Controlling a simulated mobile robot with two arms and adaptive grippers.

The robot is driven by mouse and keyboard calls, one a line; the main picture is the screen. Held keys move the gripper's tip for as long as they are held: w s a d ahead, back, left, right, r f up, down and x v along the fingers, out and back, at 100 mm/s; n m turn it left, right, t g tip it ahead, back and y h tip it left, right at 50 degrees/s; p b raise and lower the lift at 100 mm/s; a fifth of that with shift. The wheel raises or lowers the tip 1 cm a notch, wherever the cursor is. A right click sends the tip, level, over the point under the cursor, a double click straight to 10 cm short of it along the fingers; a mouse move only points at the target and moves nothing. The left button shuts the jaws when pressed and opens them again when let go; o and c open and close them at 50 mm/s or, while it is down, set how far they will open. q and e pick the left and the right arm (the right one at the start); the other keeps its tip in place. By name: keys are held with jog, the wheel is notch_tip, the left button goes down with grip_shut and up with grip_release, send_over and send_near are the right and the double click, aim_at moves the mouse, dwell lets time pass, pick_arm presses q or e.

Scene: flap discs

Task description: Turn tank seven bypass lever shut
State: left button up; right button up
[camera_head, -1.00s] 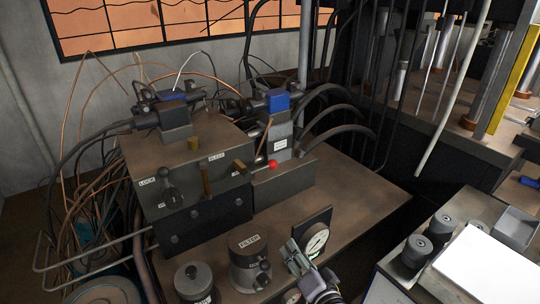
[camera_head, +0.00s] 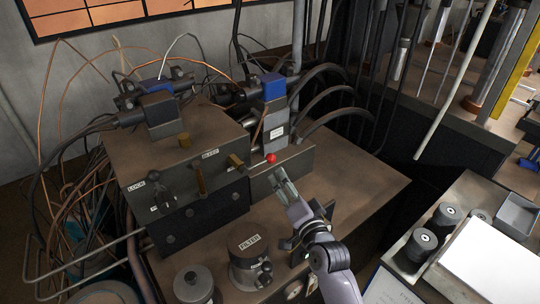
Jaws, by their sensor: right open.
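A lever with a red ball knob (camera_head: 271,158) sticks out at the right front of a dark valve block (camera_head: 160,150). Its thin rod runs left toward a brass piece (camera_head: 236,161). A brass lever (camera_head: 200,178) stands upright under the BLEED label, and a black-knobbed lever (camera_head: 156,182) sits by the LOCK label. No readable label says bypass or tank seven. My right gripper (camera_head: 283,178) is open, just below and right of the red knob. It appears apart from the knob. My left gripper is not in view.
A FILTER canister (camera_head: 248,262) and another capped canister (camera_head: 193,284) stand at the front. A black gauge plate is mostly hidden behind my right gripper. Black hoses (camera_head: 325,95) arch behind the block. The bench top (camera_head: 350,185) to the right is bare.

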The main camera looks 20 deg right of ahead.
aim_at(272, 161)
jog(key=w, duration=0.4)
jog(key=shift+w+a+p, duration=0.15)
jog(key=shift+w+p, duration=0.15)
jog(key=shift+p, duration=0.05)
jog(key=w, duration=0.5)
jog(key=shift+w+a+p, duration=0.15)
jog(key=shift+w+p, duration=0.25)
jog(key=shift+w+f, duration=0.1)
jog(key=shift+w, duration=0.65)
jog(key=c, duration=1.1)
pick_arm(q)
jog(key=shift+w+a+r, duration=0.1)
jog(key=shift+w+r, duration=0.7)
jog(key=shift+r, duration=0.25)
pick_arm(e)
jog(key=shift+s+f, duration=0.1)
grip_shut()
jog(key=shift+f, duration=0.1)
